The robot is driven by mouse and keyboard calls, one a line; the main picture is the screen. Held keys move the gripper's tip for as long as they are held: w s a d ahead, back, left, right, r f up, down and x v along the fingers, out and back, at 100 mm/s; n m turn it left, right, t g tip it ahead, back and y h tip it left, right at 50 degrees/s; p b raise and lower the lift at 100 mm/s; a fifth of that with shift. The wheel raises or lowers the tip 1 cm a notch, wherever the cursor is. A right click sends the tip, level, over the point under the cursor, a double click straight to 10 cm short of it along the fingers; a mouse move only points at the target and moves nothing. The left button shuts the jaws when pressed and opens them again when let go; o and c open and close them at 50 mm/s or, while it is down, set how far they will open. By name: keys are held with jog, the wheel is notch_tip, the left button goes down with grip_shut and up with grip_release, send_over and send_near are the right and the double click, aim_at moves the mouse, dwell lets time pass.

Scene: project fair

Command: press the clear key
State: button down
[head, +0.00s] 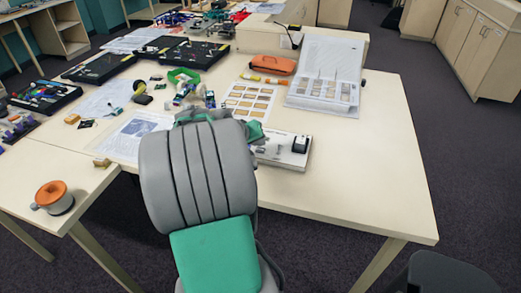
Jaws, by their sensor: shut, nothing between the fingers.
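A white flat device (290,158) with a black block (300,144) at its right end lies on the table just beyond my arm. My arm's grey and green links cover its left part. No clear key can be made out on what shows of it. My gripper is hidden behind my own arm, which reaches over the table's front edge near the device.
A white open case (323,106) and an orange pouch (273,65) lie behind the device. A sample sheet (248,100) and black trays (185,54) are farther left. An orange spool (53,196) stands front left. The table's right part (370,165) is clear.

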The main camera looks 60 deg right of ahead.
aim_at(258, 152)
dwell(0.8)
jog(key=shift+f+b, duration=0.35)
jog(key=shift+f, duration=0.05)
jog(key=shift+f+b, duration=0.3)
jog(key=shift+f, duration=0.05)
dwell(0.6)
jog(key=shift+r+p, duration=0.55)
jog(key=shift+r, duration=0.2)
notch_tip(258, 152, up, 5)
jog(key=p, duration=0.3)
jog(key=shift+w+a, duration=0.1)
dwell(0.6)
